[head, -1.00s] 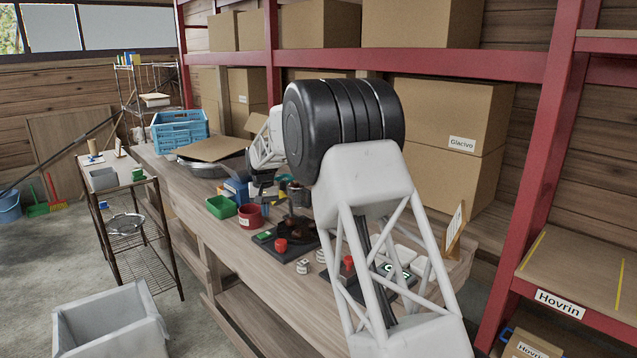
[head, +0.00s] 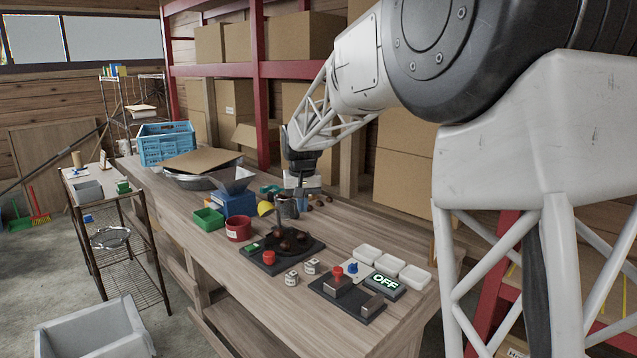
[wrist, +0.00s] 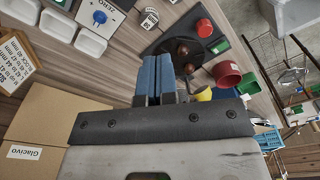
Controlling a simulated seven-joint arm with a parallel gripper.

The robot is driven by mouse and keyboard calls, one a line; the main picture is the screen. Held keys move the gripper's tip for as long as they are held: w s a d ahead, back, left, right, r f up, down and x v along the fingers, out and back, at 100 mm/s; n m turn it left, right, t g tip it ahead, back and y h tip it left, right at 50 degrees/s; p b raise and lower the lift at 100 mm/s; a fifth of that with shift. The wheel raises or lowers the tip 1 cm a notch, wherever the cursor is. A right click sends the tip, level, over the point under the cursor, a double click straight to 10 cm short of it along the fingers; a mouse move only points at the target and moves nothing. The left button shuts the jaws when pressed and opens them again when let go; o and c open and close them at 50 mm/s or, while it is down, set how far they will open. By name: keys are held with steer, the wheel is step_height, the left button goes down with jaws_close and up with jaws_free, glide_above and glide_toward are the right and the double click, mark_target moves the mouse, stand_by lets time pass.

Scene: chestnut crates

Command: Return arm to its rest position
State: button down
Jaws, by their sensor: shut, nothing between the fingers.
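My gripper (head: 299,190) hangs pointing down at the end of my arm over the far part of the workbench (head: 262,302) in the head view. In the wrist view its two blue fingers (wrist: 154,60) are pressed together with nothing between them. A black board (head: 268,262) with dark brown chestnuts and a red knob is nearer the front, apart from the gripper.
A red bowl (head: 238,229), green bin (head: 208,219) and blue box with a hopper (head: 238,203) stand left of the gripper. White trays (head: 388,262) and a lit OFF sign (head: 385,282) are right. A red shelf post (head: 262,95) and cardboard boxes stand behind the bench.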

steer(key=s+d+r, duration=0.2)
steer(key=s+d, duration=0.3)
steer(key=s, duration=0.3)
steer(key=s+d+r+m+t, duration=0.1)
steer(key=s+d, duration=0.4)
steer(key=s, duration=0.3)
steer(key=s+d+r, duration=0.2)
steer(key=s+d, duration=0.3)
steer(key=s, duration=0.3)
steer(key=s+d+f, duration=0.2)
steer(key=s, duration=0.6)
steer(key=s+d+f, duration=0.3)
steer(key=s, duration=0.6)
steer(key=s+d+f+m, duration=0.1)
steer(key=s+d+f, duration=0.2)
steer(key=s, duration=0.6)
steer(key=shift+t, duration=0.4)
